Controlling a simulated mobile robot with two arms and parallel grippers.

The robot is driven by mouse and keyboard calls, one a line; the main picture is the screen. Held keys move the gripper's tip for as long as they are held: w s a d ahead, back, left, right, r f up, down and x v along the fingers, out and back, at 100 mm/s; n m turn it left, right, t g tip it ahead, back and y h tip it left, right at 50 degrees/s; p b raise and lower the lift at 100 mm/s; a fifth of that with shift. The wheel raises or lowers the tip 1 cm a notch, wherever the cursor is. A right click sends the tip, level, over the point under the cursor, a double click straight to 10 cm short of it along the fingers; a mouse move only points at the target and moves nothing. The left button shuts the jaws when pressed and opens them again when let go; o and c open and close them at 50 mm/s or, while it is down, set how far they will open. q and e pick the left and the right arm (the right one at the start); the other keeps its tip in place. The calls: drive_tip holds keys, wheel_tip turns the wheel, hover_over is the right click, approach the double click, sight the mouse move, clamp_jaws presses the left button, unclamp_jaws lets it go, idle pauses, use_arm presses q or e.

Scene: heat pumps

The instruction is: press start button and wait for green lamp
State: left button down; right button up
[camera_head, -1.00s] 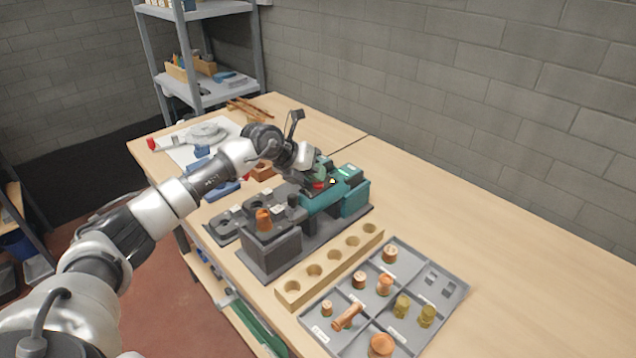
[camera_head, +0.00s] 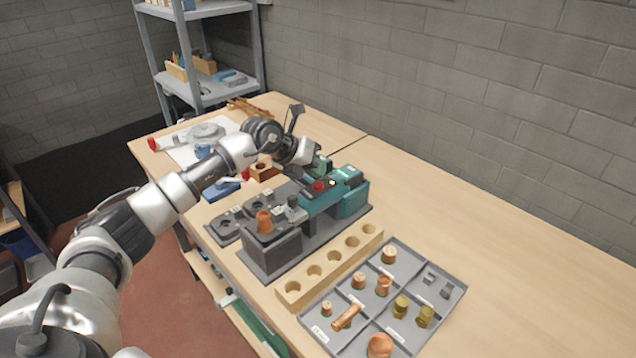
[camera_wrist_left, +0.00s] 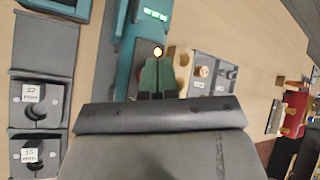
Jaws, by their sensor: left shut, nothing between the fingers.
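The teal machine (camera_head: 345,202) stands on a dark base plate on the table. On its top are a red button (camera_head: 319,186) and a small lamp glowing yellow (camera_head: 332,182). I see no lamp clearly lit green. My right gripper is not in view.
A copper fitting (camera_head: 264,221) stands on the dark block left of the machine. A wooden block with holes (camera_head: 331,266) and a grey tray (camera_head: 452,292) of copper and brass fittings lie in front. The table to the right is clear.

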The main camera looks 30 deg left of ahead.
sight(316, 183)
use_arm(q)
drive_tip(key=shift+r+p, duration=1.5)
drive_tip(key=shift+r, duration=0.9)
